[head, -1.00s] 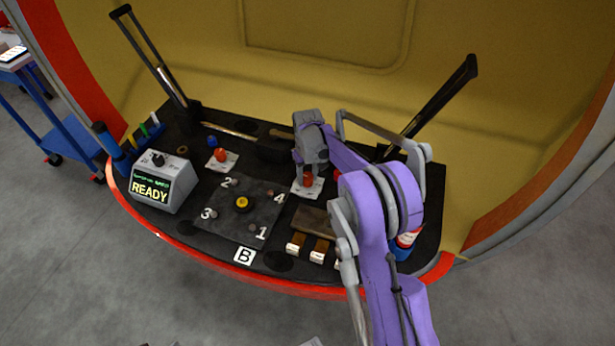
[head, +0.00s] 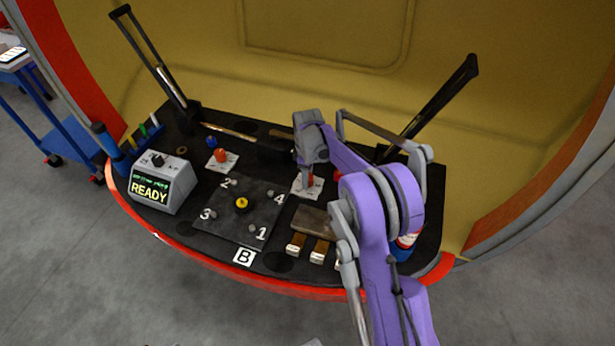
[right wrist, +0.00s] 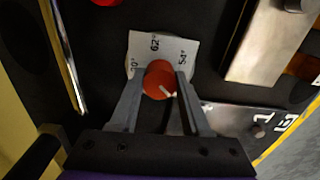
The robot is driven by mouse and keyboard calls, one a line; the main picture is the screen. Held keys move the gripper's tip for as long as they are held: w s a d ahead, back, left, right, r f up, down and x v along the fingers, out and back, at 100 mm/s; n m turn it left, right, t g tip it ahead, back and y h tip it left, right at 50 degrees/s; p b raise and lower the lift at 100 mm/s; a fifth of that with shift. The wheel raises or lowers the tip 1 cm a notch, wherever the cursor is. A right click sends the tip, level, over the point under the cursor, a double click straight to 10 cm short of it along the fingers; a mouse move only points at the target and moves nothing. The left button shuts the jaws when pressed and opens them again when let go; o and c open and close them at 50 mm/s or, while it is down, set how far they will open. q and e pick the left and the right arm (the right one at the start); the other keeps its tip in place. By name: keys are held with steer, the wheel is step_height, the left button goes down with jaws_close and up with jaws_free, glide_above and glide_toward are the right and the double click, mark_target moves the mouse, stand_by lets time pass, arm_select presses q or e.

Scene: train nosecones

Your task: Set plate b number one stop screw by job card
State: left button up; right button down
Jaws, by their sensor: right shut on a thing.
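Plate B (head: 222,229) lies on the black desk, with stop screws at numbers 1 to 4 and a yellow-and-black knob (head: 241,203) in its middle. The number one screw (head: 252,228) is at its front right corner. My right gripper (head: 305,180) is shut on a red dial knob (right wrist: 158,80), behind and right of the plate. The knob has a white pointer line and sits on a white scale card (right wrist: 183,48); "62" and "54" are legible there. The fingers stand on either side of the knob. My left gripper is not in view.
A grey box (head: 160,182) reading READY stands at the left. A second red knob (head: 221,155) sits on a card farther back. Wood-and-metal blocks (head: 319,251) lie front right. Black levers (head: 153,57) and (head: 437,102) rise at both sides.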

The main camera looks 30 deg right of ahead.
steer(key=shift+n, duration=0.6)
steer(key=shift+c, duration=1.8)
jaws_free()
steer(key=shift+r, duration=0.1)
step_height(320, 180, up, 11)
steer(key=p, duration=0.1)
steer(key=shift+f, duration=0.2)
